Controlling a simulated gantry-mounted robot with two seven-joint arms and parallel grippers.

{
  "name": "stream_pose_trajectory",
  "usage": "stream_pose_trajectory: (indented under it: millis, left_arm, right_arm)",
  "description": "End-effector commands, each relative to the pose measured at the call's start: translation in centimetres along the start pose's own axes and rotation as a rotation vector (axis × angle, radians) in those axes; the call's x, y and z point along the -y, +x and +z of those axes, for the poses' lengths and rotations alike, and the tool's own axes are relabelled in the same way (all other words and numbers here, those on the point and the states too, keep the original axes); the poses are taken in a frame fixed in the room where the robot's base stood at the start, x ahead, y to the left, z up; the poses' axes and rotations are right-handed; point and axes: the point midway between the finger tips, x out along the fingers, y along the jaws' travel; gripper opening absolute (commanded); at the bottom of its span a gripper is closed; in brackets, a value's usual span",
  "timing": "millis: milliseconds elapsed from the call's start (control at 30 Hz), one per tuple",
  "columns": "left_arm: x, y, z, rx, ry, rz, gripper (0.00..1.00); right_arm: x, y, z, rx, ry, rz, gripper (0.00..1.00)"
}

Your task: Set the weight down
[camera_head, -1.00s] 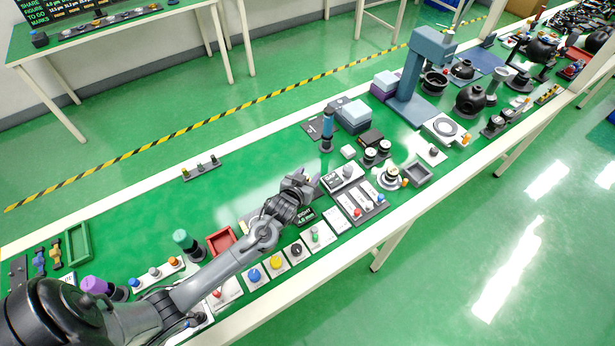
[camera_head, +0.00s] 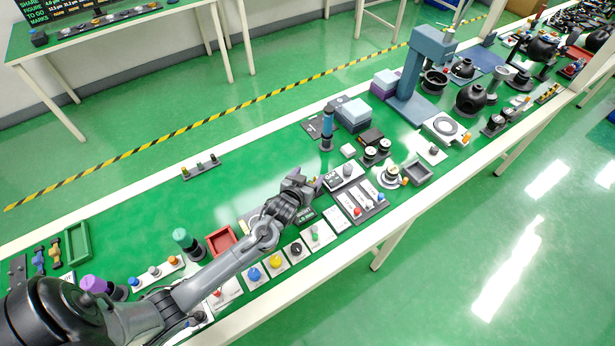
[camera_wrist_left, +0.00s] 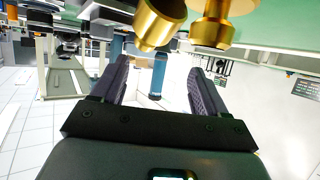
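Two brass weights show at the top of the left wrist view, one tilted (camera_wrist_left: 158,22) and one more upright beside it (camera_wrist_left: 212,28). They are beyond the fingers and not between them. My left gripper (camera_wrist_left: 158,72) is open in that view, with a clear gap between the two dark fingers. In the head view my left gripper (camera_head: 314,184) hangs over the bench near a grey panel. I cannot make out the weights in the head view. My right gripper is not in view.
A blue-topped post (camera_head: 328,125) stands behind the gripper; a blue cylinder (camera_wrist_left: 158,75) shows between the fingers in the wrist view. A control panel (camera_head: 358,203) and a red tray (camera_head: 220,241) are near the hand. The bench left of the hand has free green room.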

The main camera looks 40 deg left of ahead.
Motion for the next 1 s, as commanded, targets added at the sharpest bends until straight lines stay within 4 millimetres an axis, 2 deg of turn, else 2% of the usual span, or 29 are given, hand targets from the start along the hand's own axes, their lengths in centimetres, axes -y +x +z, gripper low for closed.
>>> stream_pose_trajectory:
  millis: [267, 433, 1000]
  left_arm:
    - [0.0, -0.1, -0.1, -0.001, 0.000, 0.000, 0.73]
    - [0.0, -0.6, -1.4, -0.002, 0.001, 0.000, 0.73]
    - [0.0, -10.5, -1.1, 0.001, 0.000, 0.001, 0.73]
  right_arm:
    - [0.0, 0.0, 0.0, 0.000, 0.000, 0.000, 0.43]
    - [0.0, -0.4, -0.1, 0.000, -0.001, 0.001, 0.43]
    - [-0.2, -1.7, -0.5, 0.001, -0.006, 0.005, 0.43]
